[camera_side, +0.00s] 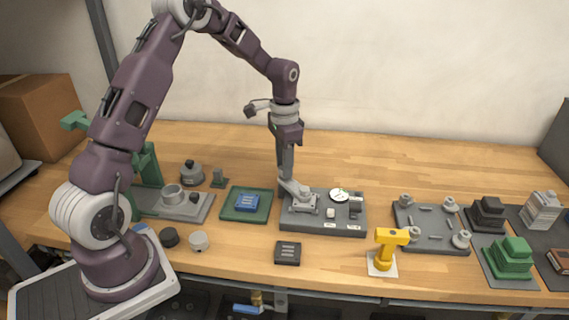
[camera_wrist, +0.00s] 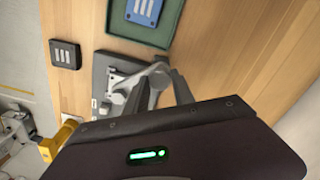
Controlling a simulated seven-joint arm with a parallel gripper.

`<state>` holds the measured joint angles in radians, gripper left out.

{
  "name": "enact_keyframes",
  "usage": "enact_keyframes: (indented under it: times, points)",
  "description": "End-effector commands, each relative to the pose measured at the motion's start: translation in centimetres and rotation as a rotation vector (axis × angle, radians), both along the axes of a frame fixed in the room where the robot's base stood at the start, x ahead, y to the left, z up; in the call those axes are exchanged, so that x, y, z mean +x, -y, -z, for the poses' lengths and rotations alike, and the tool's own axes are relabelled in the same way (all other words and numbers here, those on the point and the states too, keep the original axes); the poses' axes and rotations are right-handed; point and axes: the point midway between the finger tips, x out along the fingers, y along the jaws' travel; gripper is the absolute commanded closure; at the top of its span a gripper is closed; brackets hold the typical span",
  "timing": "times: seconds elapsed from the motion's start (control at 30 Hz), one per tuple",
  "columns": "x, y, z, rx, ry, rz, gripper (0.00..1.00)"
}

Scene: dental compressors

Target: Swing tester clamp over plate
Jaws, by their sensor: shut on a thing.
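The tester (camera_side: 325,222) is a grey base with a round white dial (camera_side: 339,195), at the middle of the bench. Its pale grey clamp (camera_side: 303,197) is at the left end of the base. My gripper (camera_side: 290,183) points down there and is shut on the clamp's arm. In the wrist view the two dark fingers (camera_wrist: 162,88) meet the grey clamp (camera_wrist: 150,76), and the tester base (camera_wrist: 100,75) is partly hidden. A blue slotted plate (camera_side: 247,202) lies in a green tray (camera_side: 233,214). I cannot tell what lies under the clamp.
A dark slotted block (camera_side: 288,253) lies in front of the tester. A yellow tool (camera_side: 386,246) stands front right. A grey fixture with posts (camera_side: 430,239) is to the right, with green (camera_side: 510,258) and dark stacked parts beyond. Grey cylinders are at left. The bench behind is clear.

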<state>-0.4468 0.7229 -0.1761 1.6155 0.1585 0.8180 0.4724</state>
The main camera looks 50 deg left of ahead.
Motion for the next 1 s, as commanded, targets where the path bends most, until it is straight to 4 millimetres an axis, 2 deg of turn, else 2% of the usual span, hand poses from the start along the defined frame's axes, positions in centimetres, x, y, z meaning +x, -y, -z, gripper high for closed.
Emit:
enact_keyframes:
  times: [0.43,0.47,0.57,0.87,1.0]
  points:
    - [0.1,0.0,-0.1,0.003,0.005,0.013,1.0]
    - [0.1,0.0,-0.1,0.003,0.005,0.013,0.66]
    - [0.1,0.0,-0.1,0.002,0.004,0.012,0.48]
    - [0.1,0.0,-0.2,0.001,0.002,0.01,0.48]
    - [0.1,0.0,-2.5,0.003,0.006,0.01,0.48]
